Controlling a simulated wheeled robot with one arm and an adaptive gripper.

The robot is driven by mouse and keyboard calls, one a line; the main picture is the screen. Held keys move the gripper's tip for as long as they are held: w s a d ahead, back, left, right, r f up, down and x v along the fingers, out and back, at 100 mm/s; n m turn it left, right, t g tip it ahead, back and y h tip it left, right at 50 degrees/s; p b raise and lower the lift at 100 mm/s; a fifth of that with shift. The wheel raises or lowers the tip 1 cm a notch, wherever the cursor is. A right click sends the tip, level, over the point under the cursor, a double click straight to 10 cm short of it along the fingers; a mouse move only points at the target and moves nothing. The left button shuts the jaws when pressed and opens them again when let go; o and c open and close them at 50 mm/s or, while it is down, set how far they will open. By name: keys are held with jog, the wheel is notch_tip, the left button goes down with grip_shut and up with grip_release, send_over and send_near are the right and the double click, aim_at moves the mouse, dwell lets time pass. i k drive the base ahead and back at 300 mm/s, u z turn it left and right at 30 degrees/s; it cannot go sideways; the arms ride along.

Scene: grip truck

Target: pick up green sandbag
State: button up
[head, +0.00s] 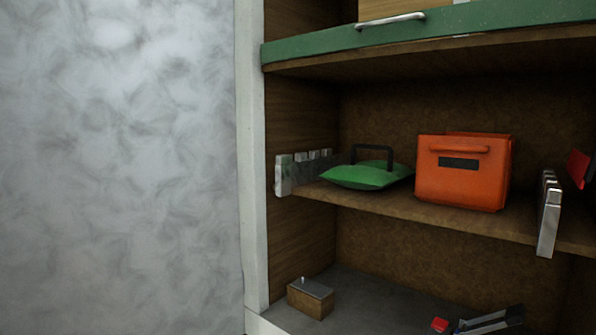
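The green sandbag (362,177) lies flat on the left part of the middle wooden shelf in the head view. It has a black handle (373,149) standing up in an arch over it. Its left edge is close to a row of metal pieces at the shelf's left end. I do not recognise my gripper in this view, and nothing is seen holding the sandbag.
An orange case (462,184) stands right of the sandbag on the middle shelf (420,208). Metal uprights (549,215) are further right. A green-edged shelf (420,36) is above. A small wooden box (311,298) sits below. A grey wall (120,170) fills the left.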

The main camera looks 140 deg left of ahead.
aim_at(364, 175)
jog(key=u, duration=4)
jog(key=k, duration=0.5)
jog(key=u, duration=0.5)
jog(key=i, duration=0.5)
jog(key=u, duration=0.5)
jog(key=i, duration=1.1)
jog(key=z, duration=0.05)
